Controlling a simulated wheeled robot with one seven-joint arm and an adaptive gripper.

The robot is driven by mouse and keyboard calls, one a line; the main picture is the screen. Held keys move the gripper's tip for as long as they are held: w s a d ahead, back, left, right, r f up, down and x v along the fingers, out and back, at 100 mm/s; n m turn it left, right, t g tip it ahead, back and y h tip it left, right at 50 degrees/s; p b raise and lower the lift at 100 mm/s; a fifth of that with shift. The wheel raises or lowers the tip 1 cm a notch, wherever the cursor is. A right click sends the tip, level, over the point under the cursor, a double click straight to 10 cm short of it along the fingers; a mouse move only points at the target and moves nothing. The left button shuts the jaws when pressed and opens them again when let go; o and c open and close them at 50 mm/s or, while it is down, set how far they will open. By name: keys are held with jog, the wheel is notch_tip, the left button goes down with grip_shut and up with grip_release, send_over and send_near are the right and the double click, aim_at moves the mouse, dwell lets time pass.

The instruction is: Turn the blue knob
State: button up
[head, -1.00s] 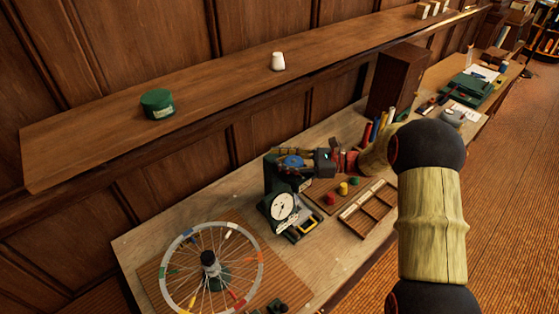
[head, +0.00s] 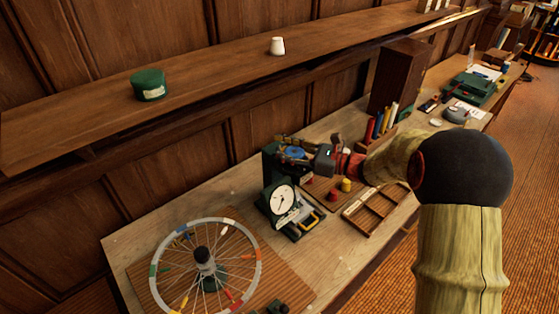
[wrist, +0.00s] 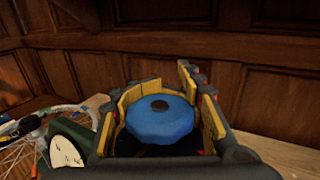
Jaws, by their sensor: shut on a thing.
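The blue knob (wrist: 160,121) is a faceted disc with a dark centre, and it sits between the yellow-padded fingers of my gripper (wrist: 163,105) in the wrist view. In the head view the knob (head: 295,153) shows on top of a dark green device with a white dial (head: 282,200). My gripper (head: 292,151) comes in from the right and is shut on the knob. The knob's underside and the far contact are hidden.
A spoked wheel (head: 206,268) stands on a ribbed mat to the left. A wooden divided tray (head: 375,211) and red and yellow pegs (head: 346,185) lie to the right. A dark wooden cabinet (head: 398,75) stands behind. A shelf (head: 215,75) runs along the wall above.

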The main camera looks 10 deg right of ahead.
jog(key=m+t+h+b, duration=0.1)
jog(key=t+h+b, duration=0.1)
jog(key=b, duration=0.2)
jog(key=w+m+t+h+b, duration=0.1)
jog(key=m+t+h+b, duration=0.1)
jog(key=b, duration=0.2)
jog(key=d+m+t+h+b, duration=0.1)
jog(key=m+t+b, duration=0.1)
jog(key=b, duration=0.2)
jog(key=shift+w+d+f+h, duration=0.15)
jog(key=shift+f+h, duration=0.1)
jog(key=shift+h, duration=0.15)
jog(key=shift+w+d+r+m+t+h+b, duration=0.15)
jog(key=shift+m+t+h+b, duration=0.35)
jog(key=shift+m+h+b, duration=0.45)
jog(key=shift+w+d+r+m+t+h+b, duration=0.1)
jog(key=shift+d+m+t+h+b, duration=0.2)
jog(key=shift+m+h+b, duration=0.35)
jog(key=shift+w+d+m+t+h+b, duration=0.1)
jog(key=shift+d+m+t+h+b, duration=0.2)
jog(key=shift+h, duration=0.5)
jog(key=shift+c, duration=0.2)
jog(key=shift+r+h, duration=0.1)
jog(key=shift+h, duration=0.2)
jog(key=o, duration=1.4)
jog(key=shift+o, duration=0.3)
jog(key=shift+s, duration=0.1)
jog(key=v, duration=1.1)
jog(key=shift+s+f, duration=0.3)
jog(key=shift+s, duration=0.1)
